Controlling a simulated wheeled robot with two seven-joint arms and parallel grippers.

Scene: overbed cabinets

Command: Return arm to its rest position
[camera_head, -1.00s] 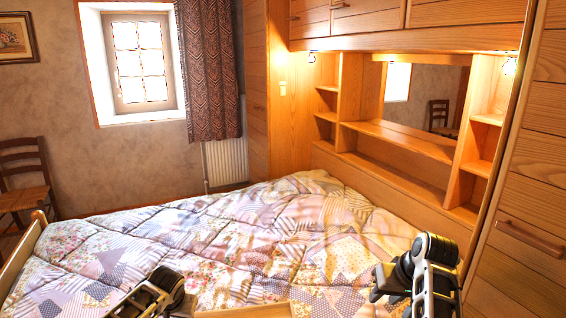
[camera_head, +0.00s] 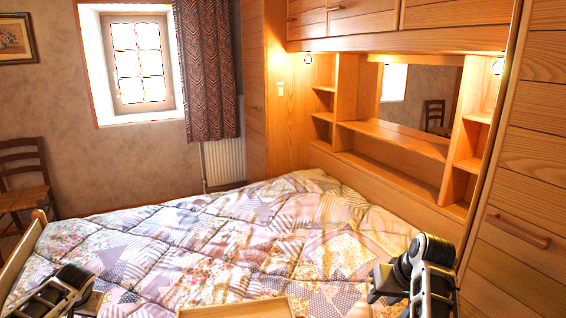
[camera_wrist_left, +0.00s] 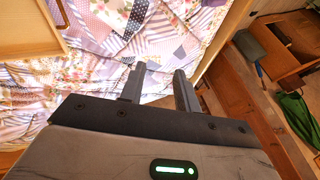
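My left arm (camera_head: 62,290) shows at the lower left of the head view, low over the near side of the bed. In the left wrist view, my left gripper (camera_wrist_left: 158,72) has its two dark fingers apart with nothing between them. It is over the edge of the patterned quilt. My right arm (camera_head: 432,275) is bent at the lower right of the head view, between the bed and the wooden cabinet front. Dark parts at its left side show, but whether that gripper is open or shut is unclear.
A wooden tray (camera_head: 237,309) is at the bottom middle, before the quilted bed (camera_head: 200,245). The cabinet door (camera_head: 520,200) stands close to my right arm. The left wrist view shows wooden furniture (camera_wrist_left: 279,49) and a green cloth (camera_wrist_left: 299,121) beyond the bed.

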